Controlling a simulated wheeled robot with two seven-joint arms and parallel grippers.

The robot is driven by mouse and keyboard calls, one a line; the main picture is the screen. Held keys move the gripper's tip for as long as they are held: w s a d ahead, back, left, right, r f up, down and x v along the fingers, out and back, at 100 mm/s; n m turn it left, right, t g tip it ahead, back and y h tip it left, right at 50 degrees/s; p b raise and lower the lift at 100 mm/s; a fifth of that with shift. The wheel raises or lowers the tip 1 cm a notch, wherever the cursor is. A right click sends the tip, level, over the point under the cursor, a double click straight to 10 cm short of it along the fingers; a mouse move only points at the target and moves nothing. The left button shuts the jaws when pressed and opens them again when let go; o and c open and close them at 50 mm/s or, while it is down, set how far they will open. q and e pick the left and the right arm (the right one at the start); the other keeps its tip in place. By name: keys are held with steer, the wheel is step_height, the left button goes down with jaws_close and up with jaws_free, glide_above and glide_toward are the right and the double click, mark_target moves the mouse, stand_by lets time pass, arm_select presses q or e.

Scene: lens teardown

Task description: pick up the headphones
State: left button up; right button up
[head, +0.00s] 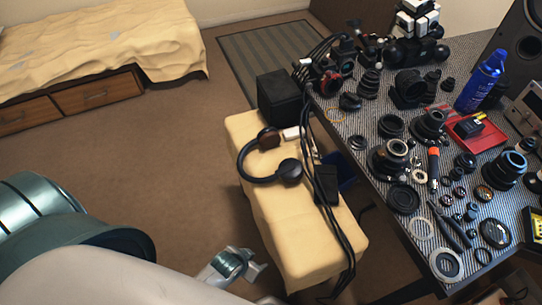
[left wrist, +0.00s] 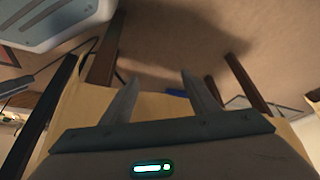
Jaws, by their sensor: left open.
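The headphones (head: 289,171) lie on the cream-covered bench (head: 287,228) in the head view. They have a dark curved band, one brown ear cup and one dark ear cup. My left gripper (head: 250,263) is near the lower left edge of the bench, below and left of the headphones and apart from them. In the left wrist view the left gripper (left wrist: 160,97) has its two fingers spread with nothing between them, and the cream bench cover shows behind. I cannot make out the headphones in that view. My right gripper is not in view.
Black cables (head: 318,190) run across the bench just right of the headphones, beside a black box (head: 281,97) at the far end. A table (head: 345,127) crowded with lens parts stands on the right. Brown carpet (head: 175,150) lies open on the left, before a bed (head: 110,40).

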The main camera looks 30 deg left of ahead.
arm_select(q)
step_height(320, 180, up, 20)
steer(key=w+f+m, duration=0.1)
steer(key=w+r+m, duration=0.1)
steer(key=w+r, duration=0.1)
steer(key=w, duration=0.1)
steer(key=w+r+m+h, duration=0.1)
steer(key=w+r, duration=0.1)
steer(key=w, duration=0.1)
steer(key=w+r+m+g+h+p, duration=0.1)
steer(key=w+r+m, duration=0.1)
steer(key=w+r, duration=0.1)
steer(key=shift+d, duration=0.4)
steer(key=w+a+r, duration=0.6)
steer(key=w+a, duration=0.2)
steer(key=a, duration=0.1)
steer(key=w+a+r+m, duration=0.1)
steer(key=w+a+r, duration=0.5)
steer(key=w+a, duration=0.3)
steer(key=shift+w+g, duration=0.3)
steer(key=shift+g, duration=0.1)
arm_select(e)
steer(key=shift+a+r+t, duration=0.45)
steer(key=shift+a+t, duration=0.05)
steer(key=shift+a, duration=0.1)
